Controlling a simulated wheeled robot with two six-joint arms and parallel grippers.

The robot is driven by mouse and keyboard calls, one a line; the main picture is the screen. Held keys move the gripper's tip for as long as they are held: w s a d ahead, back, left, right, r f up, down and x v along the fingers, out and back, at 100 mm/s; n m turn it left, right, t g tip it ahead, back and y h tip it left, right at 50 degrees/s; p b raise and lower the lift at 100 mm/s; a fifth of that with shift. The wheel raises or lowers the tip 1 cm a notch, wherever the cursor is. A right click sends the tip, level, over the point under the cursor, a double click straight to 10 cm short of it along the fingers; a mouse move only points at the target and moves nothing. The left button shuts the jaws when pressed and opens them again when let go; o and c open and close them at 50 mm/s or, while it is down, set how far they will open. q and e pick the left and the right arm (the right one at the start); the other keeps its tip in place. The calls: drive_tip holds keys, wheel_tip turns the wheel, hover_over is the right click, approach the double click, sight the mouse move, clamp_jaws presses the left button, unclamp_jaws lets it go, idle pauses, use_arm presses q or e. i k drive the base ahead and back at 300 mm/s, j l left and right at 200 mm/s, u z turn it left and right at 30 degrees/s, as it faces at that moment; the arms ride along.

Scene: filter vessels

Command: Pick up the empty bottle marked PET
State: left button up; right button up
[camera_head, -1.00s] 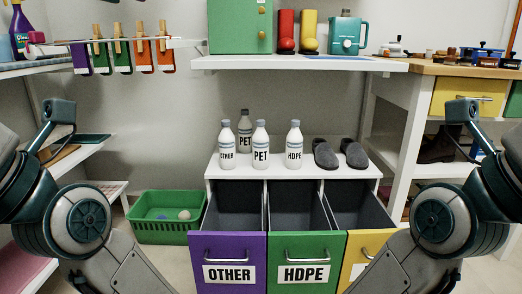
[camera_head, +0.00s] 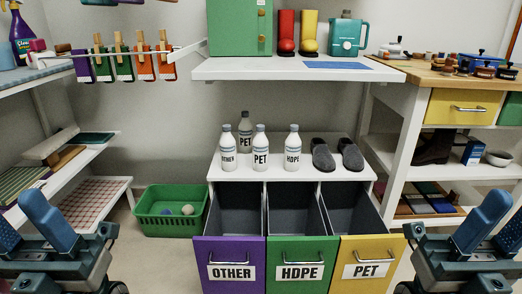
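A bottle marked OTHER (camera_head: 228,152) stands to the left and a bottle marked HDPE (camera_head: 292,150) to the right. My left gripper (camera_head: 70,218) is at the lower left, its fingers apart and empty. My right gripper (camera_head: 452,218) is at the lower right, also apart and empty. Both are well away from the bottles.
Dark slippers (camera_head: 337,155) lie right of the bottles. Open bins marked OTHER (camera_head: 230,273), HDPE (camera_head: 302,274) and PET (camera_head: 366,271) jut out below. A shelf (camera_head: 300,70) hangs above. A green basket (camera_head: 170,225) sits on the floor at left.

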sight(260, 145)
drive_tip(key=i+l, duration=0.2)
drive_tip(key=i, duration=0.2)
drive_tip(key=i+l, duration=0.45)
drive_tip(key=i, duration=0.3)
